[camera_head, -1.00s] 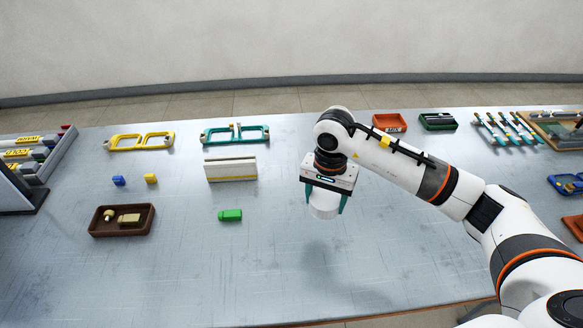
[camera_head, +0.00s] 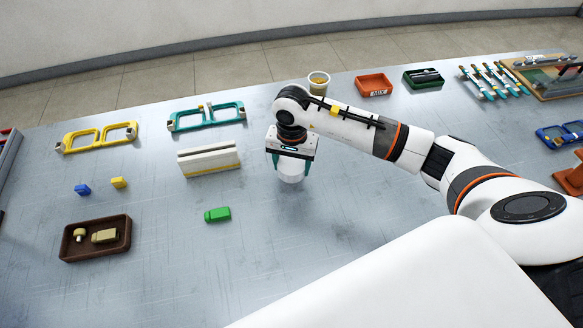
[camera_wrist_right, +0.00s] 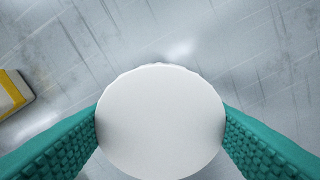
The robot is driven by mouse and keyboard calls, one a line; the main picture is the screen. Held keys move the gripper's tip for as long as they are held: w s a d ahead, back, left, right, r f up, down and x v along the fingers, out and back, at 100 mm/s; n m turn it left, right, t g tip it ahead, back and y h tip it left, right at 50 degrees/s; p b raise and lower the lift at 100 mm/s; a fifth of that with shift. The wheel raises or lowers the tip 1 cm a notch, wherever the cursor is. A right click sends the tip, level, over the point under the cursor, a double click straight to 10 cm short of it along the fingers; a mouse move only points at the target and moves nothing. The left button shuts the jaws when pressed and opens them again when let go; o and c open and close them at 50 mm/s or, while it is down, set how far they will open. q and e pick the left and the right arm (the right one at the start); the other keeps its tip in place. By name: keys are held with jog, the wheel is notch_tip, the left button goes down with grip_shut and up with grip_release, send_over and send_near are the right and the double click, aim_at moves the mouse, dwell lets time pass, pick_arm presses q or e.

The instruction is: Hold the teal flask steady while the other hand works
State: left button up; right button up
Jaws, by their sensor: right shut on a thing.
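My right gripper (camera_head: 290,172) has teal fingers and is shut on a white round object (camera_head: 291,178), held between the fingertips over the table. In the right wrist view the white object (camera_wrist_right: 160,120) shows a flat, round top, with a ribbed teal finger on each side. I see no teal flask in these views; the held object looks white. My left gripper is not in view.
A cup (camera_head: 318,86), red bin (camera_head: 373,87) and green bin (camera_head: 424,74) stand behind. The front middle table is clear.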

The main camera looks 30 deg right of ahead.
aim_at(292, 171)
notch_tip(292, 171, down, 3)
jog(key=shift+r, duration=0.1)
jog(key=o, duration=0.6)
jog(key=shift+f, duration=0.25)
jog(key=o, duration=0.5)
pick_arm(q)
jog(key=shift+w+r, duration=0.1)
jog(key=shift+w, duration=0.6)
pick_arm(e)
jog(key=shift+r, duration=0.15)
jog(key=shift+r+p, duration=0.2)
jog(key=shift+p, duration=0.1)
notch_tip(292, 171, up, 12)
jog(key=shift+f+b, duration=0.1)
jog(key=shift+b, duration=0.95)
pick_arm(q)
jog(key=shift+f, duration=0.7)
